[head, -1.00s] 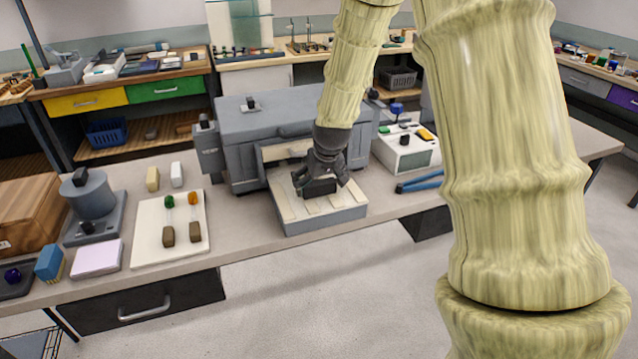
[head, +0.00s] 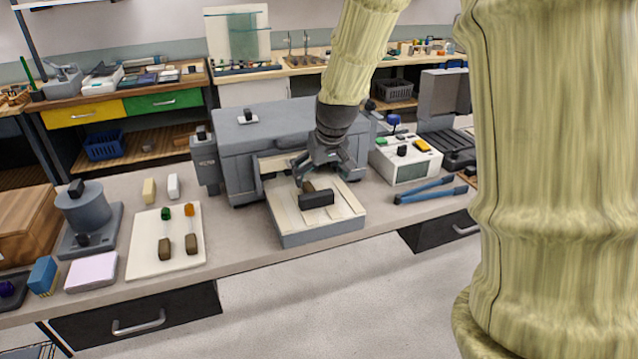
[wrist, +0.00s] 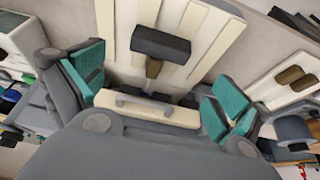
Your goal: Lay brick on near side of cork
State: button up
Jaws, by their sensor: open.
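The brick is a dark grey block (head: 316,199) lying on the pale slatted tray in front of the grey kiln. A small brown piece, which looks like the cork (head: 309,186), lies right behind it on the kiln side. In the wrist view the brick (wrist: 161,45) lies across the end of the cork (wrist: 153,68); I cannot tell if they touch. My gripper (head: 322,172) is open and empty, above and behind the brick on the kiln side. Its teal pads (wrist: 157,85) are spread wide, clear of the brick.
The grey kiln (head: 275,140) stands open behind the tray (head: 290,218). A white board (head: 140,250) with two brown-ended pieces lies to the left. Blue-handled tongs (head: 425,191) and a white control box (head: 408,165) are to the right.

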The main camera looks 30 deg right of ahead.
jog(key=shift+v, duration=1.4)
